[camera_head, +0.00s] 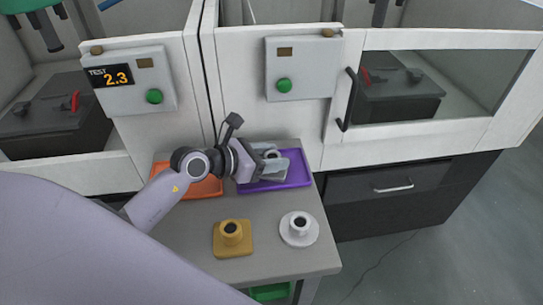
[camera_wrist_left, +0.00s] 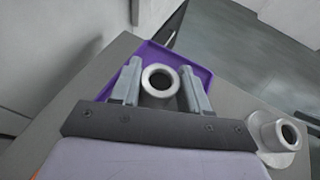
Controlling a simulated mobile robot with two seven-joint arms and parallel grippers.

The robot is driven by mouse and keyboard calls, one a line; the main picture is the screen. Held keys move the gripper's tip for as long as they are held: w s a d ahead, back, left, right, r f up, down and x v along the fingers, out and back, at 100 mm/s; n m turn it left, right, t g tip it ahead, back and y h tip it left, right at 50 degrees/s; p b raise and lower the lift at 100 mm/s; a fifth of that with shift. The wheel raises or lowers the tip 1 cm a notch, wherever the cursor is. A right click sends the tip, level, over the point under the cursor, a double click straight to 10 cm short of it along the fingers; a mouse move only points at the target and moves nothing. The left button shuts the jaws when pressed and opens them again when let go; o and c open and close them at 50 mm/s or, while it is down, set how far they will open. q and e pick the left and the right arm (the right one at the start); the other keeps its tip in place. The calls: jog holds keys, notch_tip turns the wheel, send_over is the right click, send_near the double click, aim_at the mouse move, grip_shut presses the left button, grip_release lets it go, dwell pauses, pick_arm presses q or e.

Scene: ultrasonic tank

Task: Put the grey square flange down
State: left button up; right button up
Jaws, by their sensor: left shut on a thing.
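My left gripper (camera_head: 270,165) is over the purple tray (camera_head: 299,168) and is shut on the grey square flange. In the left wrist view the flange's round grey hub (camera_wrist_left: 160,100) stands between the two fingers, its bore facing the camera. The purple tray (camera_wrist_left: 203,72) shows behind and around it. The flange's base is mostly hidden by the gripper, and I cannot tell whether it touches the tray. My right gripper is not in view.
A yellow square flange (camera_head: 233,248) and a light grey round flange (camera_head: 299,239) stand on the grey table (camera_head: 185,235) in front of the tray. An orange tray (camera_head: 208,188) lies left, partly behind my arm. White cabinets with control boxes (camera_head: 305,70) rise behind.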

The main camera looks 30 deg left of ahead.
pick_arm(q)
jog(key=shift+f, duration=0.15)
jog(key=o, duration=1.2)
jog(key=shift+s+r, duration=0.1)
jog(key=shift+r, duration=0.1)
jog(key=v, duration=1)
jog(key=shift+s+a+b, duration=0.15)
jog(key=shift+a+b, duration=0.05)
jog(key=shift+b, duration=0.15)
jog(key=shift+s+a+r, duration=0.3)
jog(key=shift+s+r, duration=0.1)
jog(key=shift+s, duration=0.15)
